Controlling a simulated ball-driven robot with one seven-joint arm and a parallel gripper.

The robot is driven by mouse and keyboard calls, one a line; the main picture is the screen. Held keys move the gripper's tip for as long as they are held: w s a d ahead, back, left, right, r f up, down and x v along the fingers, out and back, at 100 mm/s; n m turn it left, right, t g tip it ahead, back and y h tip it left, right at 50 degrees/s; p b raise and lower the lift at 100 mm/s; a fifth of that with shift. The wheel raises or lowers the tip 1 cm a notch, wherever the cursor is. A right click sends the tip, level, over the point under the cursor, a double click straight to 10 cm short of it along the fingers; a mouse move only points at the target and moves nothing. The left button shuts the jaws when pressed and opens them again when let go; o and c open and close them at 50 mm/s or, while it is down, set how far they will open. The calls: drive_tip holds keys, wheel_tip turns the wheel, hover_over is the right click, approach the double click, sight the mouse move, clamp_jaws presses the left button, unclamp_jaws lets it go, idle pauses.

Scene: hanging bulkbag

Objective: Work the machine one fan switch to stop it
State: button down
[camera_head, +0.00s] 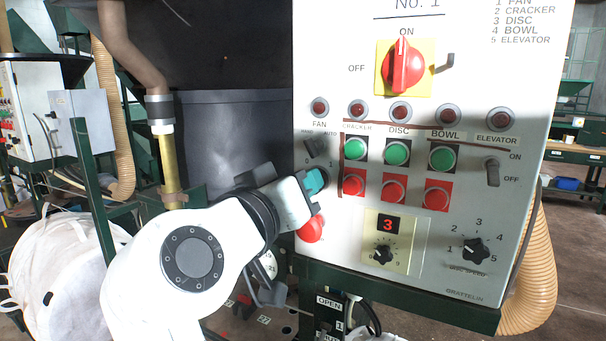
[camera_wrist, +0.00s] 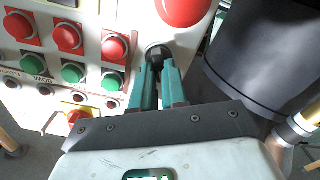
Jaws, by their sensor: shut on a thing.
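The panel of machine No. 1 (camera_head: 470,90) fills the right half of the head view, with the fan column at its left edge. In the wrist view, a black round knob, the fan switch (camera_wrist: 157,52), sits between the teal fingertips of my gripper (camera_wrist: 158,70), which is shut on it. In the head view my gripper (camera_head: 316,182) is against the panel just below the 0 and 1 marks and hides this knob. Its exact pointing is hidden. A dark selector (camera_head: 316,147) marked AUTO sits just above. The fan lamp (camera_head: 320,107) is dark red.
A large red mushroom button (camera_head: 312,228) lies just below my gripper. Red buttons (camera_head: 353,185) and green buttons (camera_head: 355,148) are close to its right. A red main switch (camera_head: 403,66) points to ON. A vertical pipe (camera_head: 168,150) and dark bin (camera_head: 225,130) stand left.

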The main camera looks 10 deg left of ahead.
drive_tip(key=shift+a+n, duration=0.1)
drive_tip(key=shift+n, duration=0.3)
drive_tip(key=c, duration=1.2)
unclamp_jaws()
drive_tip(key=shift+o, duration=0.2)
drive_tip(key=b+v, duration=0.2)
drive_tip(key=v, duration=0.8)
drive_tip(key=shift+s, duration=0.4)
drive_tip(key=shift+a, duration=0.15)
